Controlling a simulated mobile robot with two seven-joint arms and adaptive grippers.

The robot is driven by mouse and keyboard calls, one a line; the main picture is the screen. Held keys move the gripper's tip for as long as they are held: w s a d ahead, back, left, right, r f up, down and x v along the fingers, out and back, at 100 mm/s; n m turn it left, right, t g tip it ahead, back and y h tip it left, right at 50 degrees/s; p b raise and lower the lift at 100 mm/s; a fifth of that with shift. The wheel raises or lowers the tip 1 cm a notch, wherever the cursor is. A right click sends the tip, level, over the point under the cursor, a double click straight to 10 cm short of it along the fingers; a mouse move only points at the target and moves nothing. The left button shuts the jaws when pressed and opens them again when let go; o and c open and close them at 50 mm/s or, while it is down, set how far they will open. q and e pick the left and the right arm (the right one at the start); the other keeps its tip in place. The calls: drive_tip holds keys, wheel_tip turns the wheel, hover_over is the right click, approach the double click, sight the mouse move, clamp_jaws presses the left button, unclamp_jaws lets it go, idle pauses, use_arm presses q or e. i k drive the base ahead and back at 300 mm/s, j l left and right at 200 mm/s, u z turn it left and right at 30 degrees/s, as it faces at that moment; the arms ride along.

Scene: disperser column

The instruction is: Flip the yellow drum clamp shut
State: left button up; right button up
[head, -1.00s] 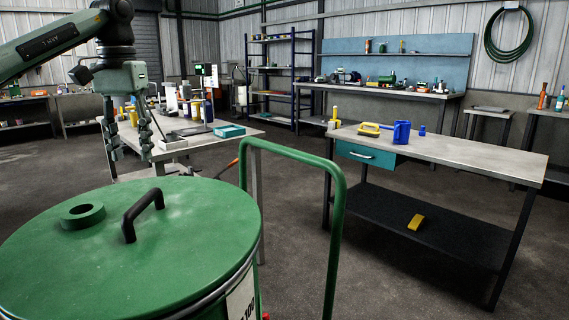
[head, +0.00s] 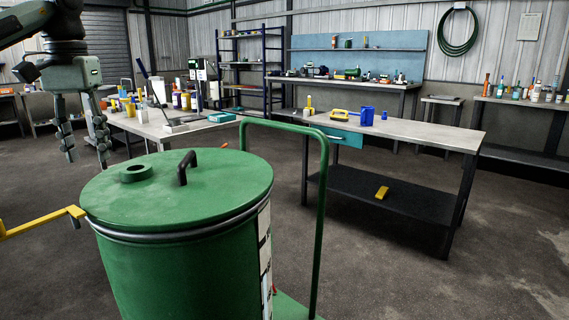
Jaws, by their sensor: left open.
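The yellow drum clamp (head: 40,224) shows as a yellow bar at the left edge, sticking out from the drum's rim, its end near the lid edge. The rest of it is cut off by the picture's edge. The green drum (head: 185,275) stands upright with its lid on and a dark ring around the top. My left gripper (head: 86,160) hangs fingers down behind and left of the lid, above the clamp in the picture. Its fingers are apart, with nothing between them. My right gripper is not in view.
The lid carries a black handle (head: 184,166) and a round green bung (head: 136,173). A green cart handle (head: 322,200) rises right of the drum. A cluttered bench (head: 160,129) stands behind, and a workbench (head: 430,131) stands at right. Floor between them is clear.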

sight(75, 212)
drive_tip(key=k+j, duration=0.25)
drive_tip(key=k, duration=0.25)
drive_tip(key=k+j, duration=0.25)
drive_tip(key=k, duration=0.25)
